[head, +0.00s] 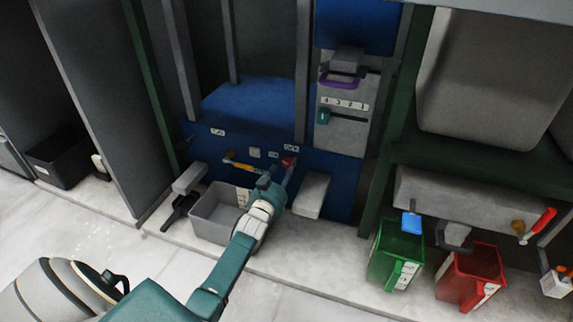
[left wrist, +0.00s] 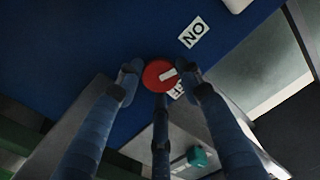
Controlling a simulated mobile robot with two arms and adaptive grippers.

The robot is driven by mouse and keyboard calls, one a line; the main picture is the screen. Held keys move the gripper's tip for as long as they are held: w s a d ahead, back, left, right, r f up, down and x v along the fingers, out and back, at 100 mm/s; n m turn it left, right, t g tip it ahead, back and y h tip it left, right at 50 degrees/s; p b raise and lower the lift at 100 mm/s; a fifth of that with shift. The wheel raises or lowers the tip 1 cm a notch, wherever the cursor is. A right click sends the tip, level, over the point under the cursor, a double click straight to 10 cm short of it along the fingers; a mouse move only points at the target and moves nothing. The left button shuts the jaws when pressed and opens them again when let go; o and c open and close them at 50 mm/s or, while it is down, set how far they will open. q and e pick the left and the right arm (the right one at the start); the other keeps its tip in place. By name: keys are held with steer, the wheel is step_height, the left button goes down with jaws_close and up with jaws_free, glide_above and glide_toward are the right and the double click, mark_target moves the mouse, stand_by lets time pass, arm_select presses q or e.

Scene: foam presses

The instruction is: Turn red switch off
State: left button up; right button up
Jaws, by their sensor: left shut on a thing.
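The red switch (left wrist: 158,75) is a round red knob with a pale mark, on the blue panel (left wrist: 90,45). It also shows in the head view (head: 289,161), low on the blue machine. An "ON" label (left wrist: 194,32) sits above and right of it, and another label (left wrist: 176,91) is partly hidden behind the knob. My left gripper (left wrist: 160,80) has its fingers on both sides of the knob and is shut on it. In the head view my left gripper (head: 283,172) reaches up to the panel. My right gripper is not in view.
A yellow-handled lever (head: 243,167) is left of the switch. Green (head: 396,253) and red (head: 470,275) containers stand at the right. The pale floor (head: 150,265) in front is mostly clear.

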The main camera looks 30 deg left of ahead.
arm_select(q)
steer(key=m, duration=0.1)
steer(key=m+p, duration=0.1)
steer(key=m, duration=0.1)
steer(key=shift+s+f, duration=0.1)
steer(key=shift+f, duration=0.15)
steer(key=m, duration=0.4)
steer(key=shift+a, duration=0.1)
steer(key=m, duration=0.4)
steer(key=shift+a+m+b, duration=0.2)
steer(key=shift+m+b, duration=0.25)
steer(key=shift+m, duration=1.25)
steer(key=o, duration=1.1)
steer(key=shift+s+a+r, duration=0.1)
steer(key=shift+a, duration=0.05)
steer(key=shift+r, duration=0.1)
